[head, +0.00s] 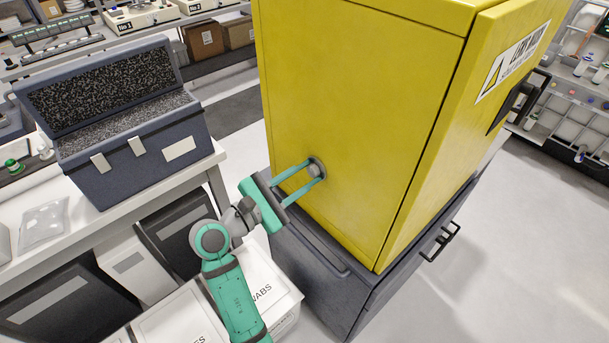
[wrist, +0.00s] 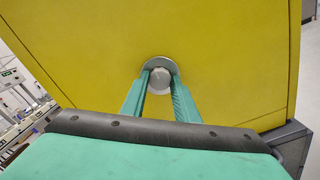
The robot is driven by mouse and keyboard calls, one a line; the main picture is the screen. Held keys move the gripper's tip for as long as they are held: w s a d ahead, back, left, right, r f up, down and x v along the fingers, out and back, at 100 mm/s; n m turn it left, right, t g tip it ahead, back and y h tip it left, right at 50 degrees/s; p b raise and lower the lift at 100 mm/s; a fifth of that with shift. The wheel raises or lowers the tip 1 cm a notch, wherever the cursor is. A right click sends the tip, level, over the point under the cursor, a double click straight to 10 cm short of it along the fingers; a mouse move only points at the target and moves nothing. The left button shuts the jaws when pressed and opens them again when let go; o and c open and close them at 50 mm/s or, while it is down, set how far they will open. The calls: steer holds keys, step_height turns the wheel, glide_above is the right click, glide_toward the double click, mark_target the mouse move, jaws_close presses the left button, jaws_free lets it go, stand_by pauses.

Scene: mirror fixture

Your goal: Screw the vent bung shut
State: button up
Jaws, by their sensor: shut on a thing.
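The vent bung (head: 314,170) is a small round grey plug on the left side wall of the yellow cabinet (head: 350,110). In the wrist view the bung (wrist: 161,82) shows as a light grey disc, with a darker grey ring (wrist: 160,63) behind it against the yellow wall. My gripper (head: 316,172) reaches the cabinet side from the left, its two green fingers on either side of the bung. The fingertips (wrist: 161,80) are shut on it. The bung's thread and its depth in the wall are hidden.
The yellow cabinet stands on a dark grey base (head: 330,270) with a handle at right. A white bench (head: 110,205) at left carries an open foam-lined case (head: 130,150). White boxes (head: 190,310) stand below my arm. The floor at right is clear.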

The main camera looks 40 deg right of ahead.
steer(key=shift+f, duration=0.1)
steer(key=o, duration=1.1)
steer(key=shift+c, duration=0.2)
steer(key=shift+a, duration=0.15)
steer(key=a, duration=1)
steer(key=shift+s+a, duration=0.3)
steer(key=shift+s, duration=0.15)
